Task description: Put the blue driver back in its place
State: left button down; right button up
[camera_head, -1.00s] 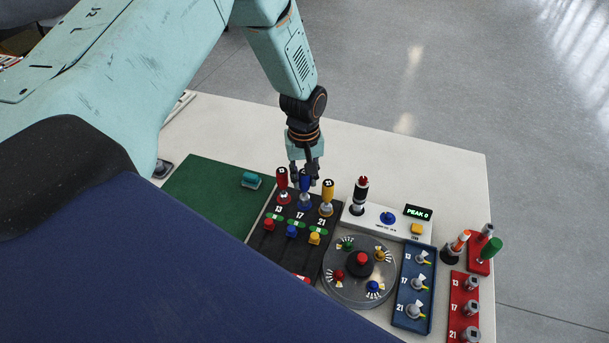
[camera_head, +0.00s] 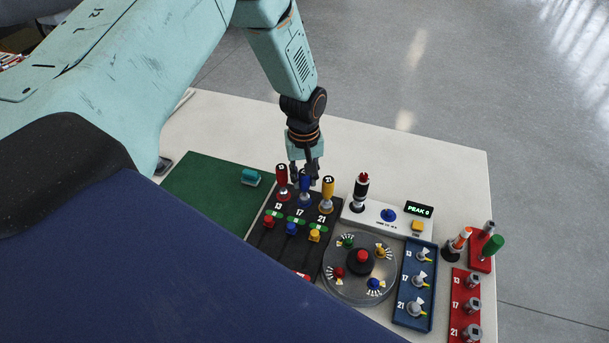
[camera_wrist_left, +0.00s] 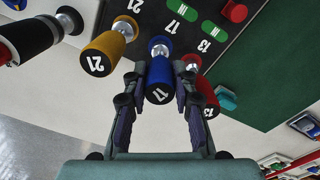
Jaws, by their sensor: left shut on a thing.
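The blue driver (camera_head: 304,188), marked 17, stands upright at the middle place of the black rack (camera_head: 262,238), between the red driver (camera_head: 282,180) and the yellow driver (camera_head: 327,193). My left gripper (camera_head: 305,176) comes down on it from above and is shut on its handle. In the left wrist view the fingers lie on both sides of the blue handle (camera_wrist_left: 159,80), with the yellow driver (camera_wrist_left: 103,54) on one side and the red driver (camera_wrist_left: 203,95) close on the other. The green label (camera_head: 299,219) by number 17 reads IN. My right gripper is not in view.
A green mat (camera_head: 210,205) with a teal block (camera_head: 251,178) lies left of the rack. A grey panel with a PEAK 0 display (camera_head: 418,212), a round dial plate (camera_head: 335,290), a blue tray (camera_head: 398,316) and a red tray (camera_head: 457,300) fill the right side.

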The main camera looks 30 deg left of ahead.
pick_arm(q)
jog(key=shift+f, duration=0.2)
jog(key=c, duration=1)
grip_release()
jog(key=shift+r, duration=0.1)
jog(key=shift+r+p, duration=3.55)
jog(key=shift+r, duration=0.2)
jog(key=shift+f, duration=0.1)
